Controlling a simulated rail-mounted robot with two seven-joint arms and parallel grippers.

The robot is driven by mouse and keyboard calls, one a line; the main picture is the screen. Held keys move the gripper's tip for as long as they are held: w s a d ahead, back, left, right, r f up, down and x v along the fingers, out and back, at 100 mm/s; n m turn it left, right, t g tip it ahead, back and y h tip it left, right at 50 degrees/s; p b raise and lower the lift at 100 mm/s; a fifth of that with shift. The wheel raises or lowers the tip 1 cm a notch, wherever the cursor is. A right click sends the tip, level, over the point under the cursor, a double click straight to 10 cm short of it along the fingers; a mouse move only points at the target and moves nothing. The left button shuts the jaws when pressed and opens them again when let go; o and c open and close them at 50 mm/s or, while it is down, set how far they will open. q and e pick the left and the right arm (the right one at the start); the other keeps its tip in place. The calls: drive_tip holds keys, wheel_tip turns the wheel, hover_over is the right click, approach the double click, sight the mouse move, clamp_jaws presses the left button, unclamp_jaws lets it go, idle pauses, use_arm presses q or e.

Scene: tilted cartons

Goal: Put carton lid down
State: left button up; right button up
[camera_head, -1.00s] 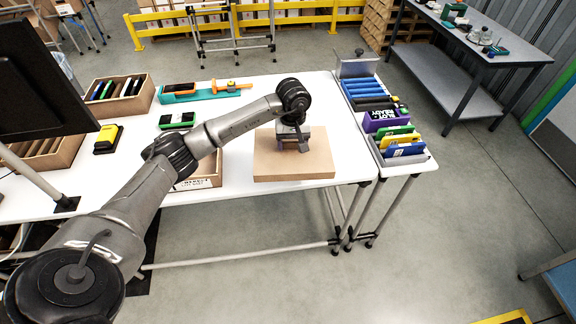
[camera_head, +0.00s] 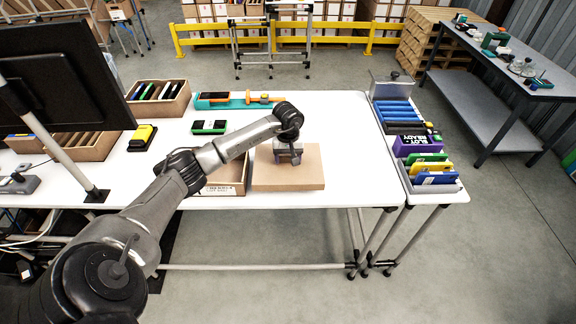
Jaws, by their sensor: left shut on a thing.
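The carton lid is a flat brown cardboard piece (camera_head: 306,177) near the front edge of the white table, right of the table's middle. My left gripper (camera_head: 288,157) comes down from above and is shut on it. I cannot tell whether the lid rests on the table or hangs just above it. A brown open carton (camera_head: 226,190) with printed black text on its front stands just left of the lid. My left arm hides much of it. My right gripper is not in view.
On the white table (camera_head: 340,120) lie a teal tray (camera_head: 220,103), a green-black device (camera_head: 209,127), a yellow-black device (camera_head: 142,138) and divided boxes (camera_head: 158,96). A side rack (camera_head: 415,185) holds blue rolls, a purple box and colored items. The table right of the lid is clear.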

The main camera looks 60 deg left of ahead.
sight(288, 162)
use_arm(q)
drive_tip(key=shift+f, duration=2)
drive_tip(key=shift+f, duration=0.1)
drive_tip(key=shift+f+b, duration=0.15)
drive_tip(key=shift+b, duration=0.25)
drive_tip(key=o, duration=0.9)
